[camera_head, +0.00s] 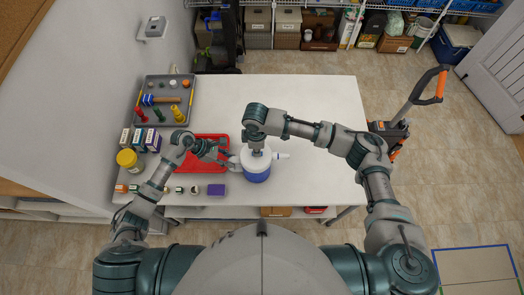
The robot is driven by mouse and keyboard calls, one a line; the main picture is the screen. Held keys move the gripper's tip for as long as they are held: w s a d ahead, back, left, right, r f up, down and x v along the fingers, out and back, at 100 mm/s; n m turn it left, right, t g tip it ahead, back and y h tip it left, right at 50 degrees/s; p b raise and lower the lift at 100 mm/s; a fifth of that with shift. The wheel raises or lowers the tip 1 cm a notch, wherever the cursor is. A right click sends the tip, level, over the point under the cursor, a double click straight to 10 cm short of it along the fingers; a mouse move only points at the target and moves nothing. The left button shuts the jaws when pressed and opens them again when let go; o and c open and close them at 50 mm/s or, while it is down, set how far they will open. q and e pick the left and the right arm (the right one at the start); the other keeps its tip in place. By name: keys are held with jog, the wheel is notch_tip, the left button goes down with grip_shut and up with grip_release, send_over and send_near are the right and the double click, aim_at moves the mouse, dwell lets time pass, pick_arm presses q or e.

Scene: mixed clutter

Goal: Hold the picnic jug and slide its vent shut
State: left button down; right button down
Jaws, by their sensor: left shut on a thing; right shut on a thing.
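The picnic jug (257,174) stands upright on the white table, with a blue body and a white lid. Its white spout or tap sticks out to the right (282,156). My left gripper (230,163) reaches in from the left and is shut at the jug's left side, where a white handle partly shows. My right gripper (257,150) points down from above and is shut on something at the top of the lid. The vent is hidden under the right gripper, so its position cannot be told.
A red tray (205,154) lies left of the jug, partly under my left arm. A grey tray (150,122) with tools is at the back left. A yellow-lidded jar (128,159), small boxes and a purple block (216,190) are near the left and front edges. The table's right side is clear.

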jog(key=c, duration=1.1)
grip_release()
jog(key=shift+c, duration=0.2)
notch_tip(320, 180, up, 12)
